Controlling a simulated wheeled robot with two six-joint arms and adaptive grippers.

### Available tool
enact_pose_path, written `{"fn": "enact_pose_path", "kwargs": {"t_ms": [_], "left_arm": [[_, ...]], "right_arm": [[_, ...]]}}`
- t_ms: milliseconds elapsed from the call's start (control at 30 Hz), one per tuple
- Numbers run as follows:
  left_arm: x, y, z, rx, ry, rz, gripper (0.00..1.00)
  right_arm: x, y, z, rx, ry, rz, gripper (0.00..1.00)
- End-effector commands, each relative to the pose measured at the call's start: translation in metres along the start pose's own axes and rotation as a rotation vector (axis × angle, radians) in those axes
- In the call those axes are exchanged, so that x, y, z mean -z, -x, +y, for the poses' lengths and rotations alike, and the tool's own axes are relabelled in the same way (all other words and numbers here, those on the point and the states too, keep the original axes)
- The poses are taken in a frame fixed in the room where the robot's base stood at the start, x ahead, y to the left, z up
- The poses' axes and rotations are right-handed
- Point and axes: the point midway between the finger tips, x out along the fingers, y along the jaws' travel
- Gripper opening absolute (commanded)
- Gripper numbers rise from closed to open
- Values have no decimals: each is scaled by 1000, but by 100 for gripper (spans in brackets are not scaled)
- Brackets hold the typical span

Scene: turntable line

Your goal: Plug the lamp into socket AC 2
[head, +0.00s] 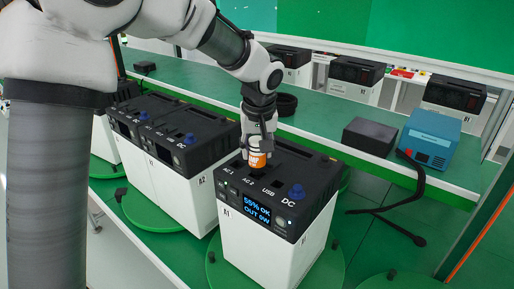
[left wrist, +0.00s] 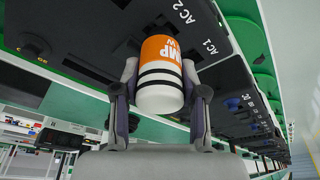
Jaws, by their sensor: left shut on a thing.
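The lamp (head: 257,159) is a small cylinder, orange with a white, black-banded end. My left gripper (head: 257,148) comes down from above and is shut on it. In the left wrist view the lamp (left wrist: 161,75) sits between the two fingers (left wrist: 160,92), its orange end toward the black panel. The power station A1 (head: 264,240) has a white body and a black top marked AC 1, AC 2, USB and DC. The lamp is over the panel behind the AC 2 label (head: 248,181); it hides the socket there. I cannot tell if it is seated. The display (head: 257,208) reads 55% OK, OUT 0W. My right gripper is not in view.
Station A2 (head: 185,195) stands close on the left. A green bench (head: 325,128) behind holds a dark box (head: 369,136), a blue device (head: 430,138) and a black cable (head: 416,180). Green turntable discs lie under the stations.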

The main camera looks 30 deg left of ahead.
Motion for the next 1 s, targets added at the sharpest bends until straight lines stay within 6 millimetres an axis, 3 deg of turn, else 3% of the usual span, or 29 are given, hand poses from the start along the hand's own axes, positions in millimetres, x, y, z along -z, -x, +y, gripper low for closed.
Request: {"fn": "enact_pose_path", "kwargs": {"t_ms": [1000], "left_arm": [[-5, -20, 0, 0, 0, 0, 2]], "right_arm": [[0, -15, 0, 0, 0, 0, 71]]}}
